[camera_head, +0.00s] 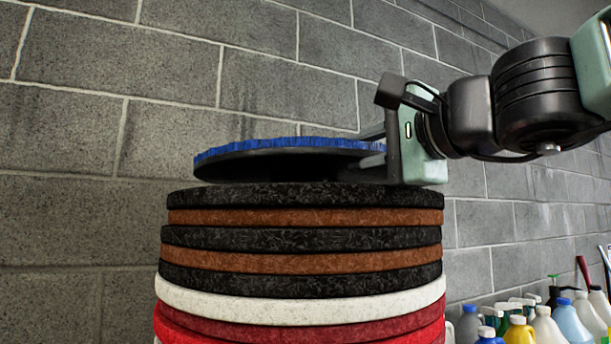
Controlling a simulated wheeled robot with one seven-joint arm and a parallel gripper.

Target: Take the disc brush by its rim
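The disc brush (285,145) has blue bristles facing up and a black disc below. It sits over the top of a tall stack of round pads (305,213), with its dark underside showing and a narrow gap at its left edge. A dark part under its middle reaches down near the top pad; whether it touches is unclear. My gripper (373,148) is at the brush's right rim, coming from the right, with one finger above the rim and one below. The fingers are close to the rim, but whether they press on it cannot be told.
The pads are black, brown, white and red from top down. A grey block wall (90,150) stands behind. Several bottles (547,325) stand at the lower right, some with spray heads. The space left of the stack looks clear.

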